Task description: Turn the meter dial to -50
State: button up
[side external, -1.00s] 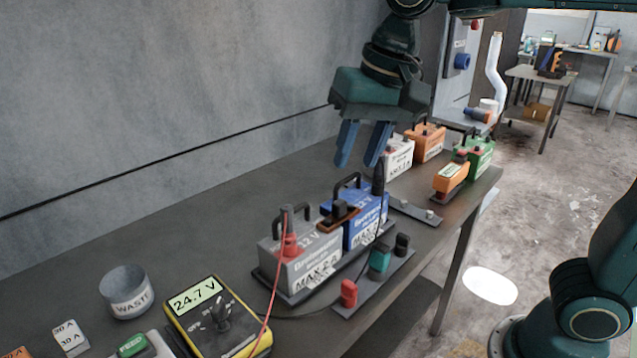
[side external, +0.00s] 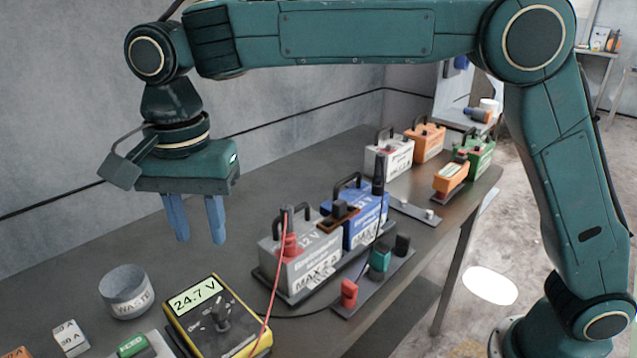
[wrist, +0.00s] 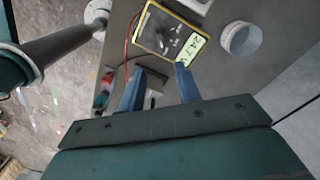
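The yellow and black meter (side external: 240,338) lies on the bench in the front middle of the side view. Its screen (side external: 192,297) reads 24.7 V. Its dark dial (side external: 221,318) sits on the black face below the screen; the scale marks are too small to read. The meter also shows at the top of the wrist view (wrist: 148,42). My gripper (side external: 196,240) hangs above the bench, behind and above the meter and apart from it. Its two blue fingers are spread with nothing between them. In the wrist view the gripper (wrist: 157,80) points toward the meter.
A waste cup (side external: 126,293) stands left of the meter. A grey battery (side external: 297,262) and a blue battery (side external: 364,222) stand to its right. A red cable (side external: 274,290) runs from the grey battery to the meter. Small fuse blocks (side external: 70,340) and a green-topped part (side external: 133,346) lie front left.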

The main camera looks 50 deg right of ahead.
aim_at(217, 305)
jog(key=shift+a+f, duration=0.1)
jog(key=shift+a, duration=0.1)
jog(key=shift+f, duration=0.1)
notch_tip(217, 305, down, 14)
jog(key=shift+r, duration=0.2)
dwell(0.6)
grip_shut()
